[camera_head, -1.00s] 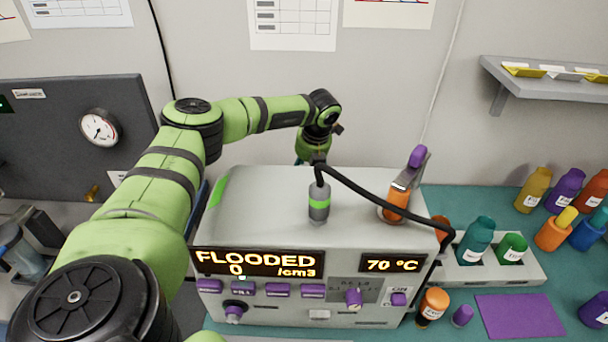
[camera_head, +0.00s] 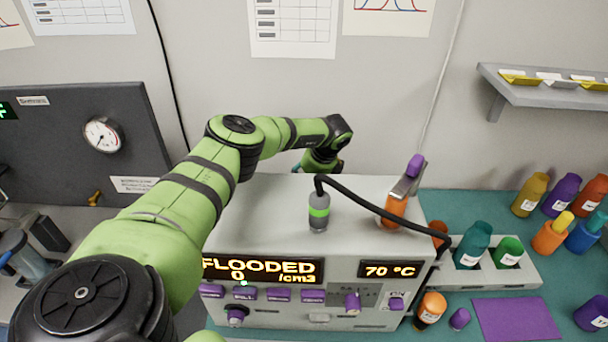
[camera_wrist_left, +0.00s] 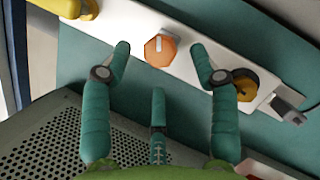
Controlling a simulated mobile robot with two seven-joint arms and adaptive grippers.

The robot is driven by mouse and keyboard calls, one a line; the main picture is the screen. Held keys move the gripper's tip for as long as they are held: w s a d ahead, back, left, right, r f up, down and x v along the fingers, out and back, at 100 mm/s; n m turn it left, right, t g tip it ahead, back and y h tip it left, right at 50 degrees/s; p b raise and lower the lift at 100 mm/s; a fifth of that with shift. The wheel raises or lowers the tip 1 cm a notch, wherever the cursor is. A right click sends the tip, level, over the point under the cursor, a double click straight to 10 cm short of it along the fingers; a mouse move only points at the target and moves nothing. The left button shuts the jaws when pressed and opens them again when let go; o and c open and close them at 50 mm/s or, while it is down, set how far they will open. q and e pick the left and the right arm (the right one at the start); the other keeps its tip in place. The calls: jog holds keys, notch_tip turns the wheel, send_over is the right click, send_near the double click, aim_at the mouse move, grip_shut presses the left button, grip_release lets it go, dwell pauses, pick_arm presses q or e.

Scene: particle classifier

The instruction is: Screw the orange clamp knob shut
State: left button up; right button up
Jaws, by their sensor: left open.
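The orange clamp knob (camera_wrist_left: 160,47) shows in the left wrist view as a small six-sided knob with a pale bar across it, on a long white strip (camera_wrist_left: 120,22). My left gripper (camera_wrist_left: 159,62) has three green fingers spread open. In the picture two fingertips lie left and right of the knob and the third lies below it. I see no contact, and the remaining distance is hard to judge. In the head view my left arm (camera_head: 190,195) reaches behind the grey machine (camera_head: 265,205), which hides the gripper. My right gripper is not in view.
The left wrist view also shows a brass round part (camera_wrist_left: 244,87), a grey fitting (camera_wrist_left: 288,102), a yellow part (camera_wrist_left: 75,8) and a perforated grey panel (camera_wrist_left: 50,140). The machine's display (camera_head: 262,270) reads FLOODED. A black cable (camera_head: 385,205) arches over its top. Bottles stand at the right.

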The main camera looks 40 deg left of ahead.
pick_arm(q)
jog(key=shift+x, duration=1.5)
jog(key=shift+r, duration=0.1)
jog(key=c, duration=1.1)
jog(key=m+p, duration=0.1)
jog(key=p, duration=0.1)
jog(key=m+t+p, duration=0.1)
jog(key=shift+s+r+p, duration=0.15)
jog(key=shift+r+p, duration=0.2)
jog(key=shift+f+m+p, duration=0.1)
jog(key=shift+m+p, duration=0.3)
jog(key=shift+m, duration=0.3)
jog(key=shift+a+f+m+t, duration=0.1)
jog(key=shift+f+m+t, duration=0.05)
jog(key=shift+m+t, duration=0.25)
